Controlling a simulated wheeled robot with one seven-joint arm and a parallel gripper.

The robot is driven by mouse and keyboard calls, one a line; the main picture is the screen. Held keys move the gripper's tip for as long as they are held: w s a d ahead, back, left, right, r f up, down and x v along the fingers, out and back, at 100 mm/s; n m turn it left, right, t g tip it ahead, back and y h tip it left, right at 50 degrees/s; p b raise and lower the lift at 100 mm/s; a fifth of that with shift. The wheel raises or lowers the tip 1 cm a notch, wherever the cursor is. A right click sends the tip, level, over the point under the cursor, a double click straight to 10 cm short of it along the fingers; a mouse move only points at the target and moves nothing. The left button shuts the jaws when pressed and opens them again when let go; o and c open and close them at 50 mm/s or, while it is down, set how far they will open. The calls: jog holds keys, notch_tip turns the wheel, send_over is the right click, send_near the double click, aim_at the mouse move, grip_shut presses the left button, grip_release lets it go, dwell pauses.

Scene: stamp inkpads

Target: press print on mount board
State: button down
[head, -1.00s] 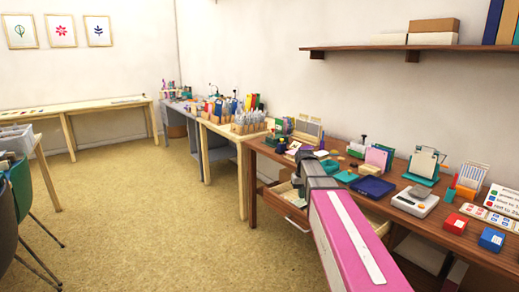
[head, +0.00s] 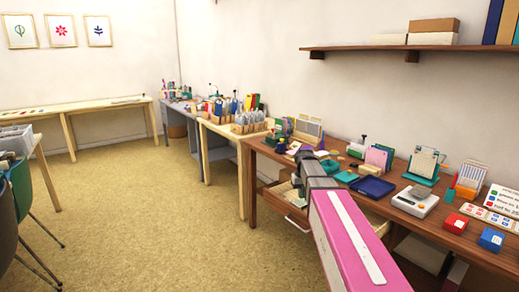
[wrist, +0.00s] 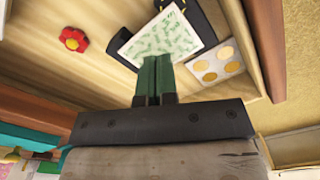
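My gripper (wrist: 155,62) shows in the wrist view as two dark green fingers side by side, pressed close together. A pale card with a green leaf-like print (wrist: 160,38) lies face-on just beyond the fingertips, and the tips overlap its lower edge in the picture. I see nothing clearly pinched between the fingers, and I cannot tell whether they touch the card. In the head view my gripper is mostly hidden beyond my pink arm, by the open drawer (head: 291,222) of the brown table. I cannot make out which thing is the mount board.
Around the card in the wrist view lie a red flower-shaped piece (wrist: 73,39), a black object (wrist: 205,22) and a pale card with yellow circles (wrist: 215,66). A wooden wall runs close on the right. On the tabletop stand a blue tray (head: 372,188) and a white scale (head: 415,202).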

aim_at(301, 202)
jog(key=shift+f, duration=1.25)
dwell(2.2)
jog(key=shift+r, duration=0.1)
jog(key=shift+r, duration=3.45)
jog(key=shift+s, duration=0.1)
